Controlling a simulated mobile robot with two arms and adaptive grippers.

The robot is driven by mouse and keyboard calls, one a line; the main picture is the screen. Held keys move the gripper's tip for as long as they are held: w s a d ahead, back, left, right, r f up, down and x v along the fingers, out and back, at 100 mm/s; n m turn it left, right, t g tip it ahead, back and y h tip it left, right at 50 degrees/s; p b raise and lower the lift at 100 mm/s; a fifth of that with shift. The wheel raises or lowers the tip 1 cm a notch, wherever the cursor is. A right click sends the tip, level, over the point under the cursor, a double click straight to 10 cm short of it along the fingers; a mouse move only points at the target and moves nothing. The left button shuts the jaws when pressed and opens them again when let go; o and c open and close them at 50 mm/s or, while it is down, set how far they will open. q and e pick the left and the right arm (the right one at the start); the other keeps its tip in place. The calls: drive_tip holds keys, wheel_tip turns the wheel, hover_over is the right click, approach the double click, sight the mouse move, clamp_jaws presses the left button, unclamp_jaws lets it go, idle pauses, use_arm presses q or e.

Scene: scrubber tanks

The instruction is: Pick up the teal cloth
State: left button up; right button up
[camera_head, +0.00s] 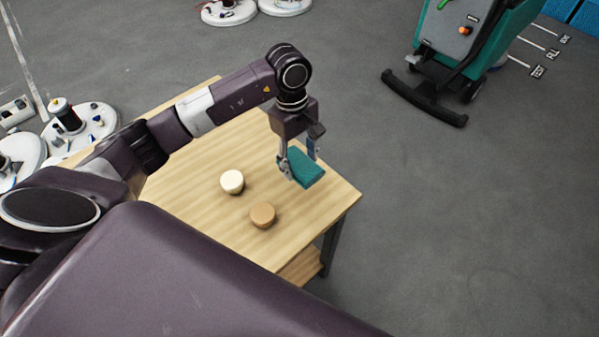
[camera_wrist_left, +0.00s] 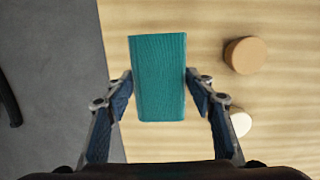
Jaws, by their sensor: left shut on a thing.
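The teal cloth (camera_head: 306,168) is a folded, block-like piece near the right corner of the wooden table (camera_head: 190,205). My left gripper (camera_head: 299,165) points down over it, with its fingers on either side. In the left wrist view the cloth (camera_wrist_left: 158,78) sits between the two fingers (camera_wrist_left: 158,88), which press on its sides. I cannot tell whether the cloth rests on the table or is slightly raised. My right gripper is not in view.
A cream round piece (camera_head: 232,181) and a tan round piece (camera_head: 262,214) stand on the table left of the cloth. A teal scrubber machine (camera_head: 465,45) stands on the grey floor at upper right. White round bases (camera_head: 85,125) with small parts lie at left.

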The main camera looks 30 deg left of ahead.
sight(299, 162)
use_arm(q)
wheel_tip(299, 162, up, 14)
drive_tip(key=b, duration=0.1)
drive_tip(key=shift+f+b, duration=0.15)
drive_tip(key=shift+b, duration=0.15)
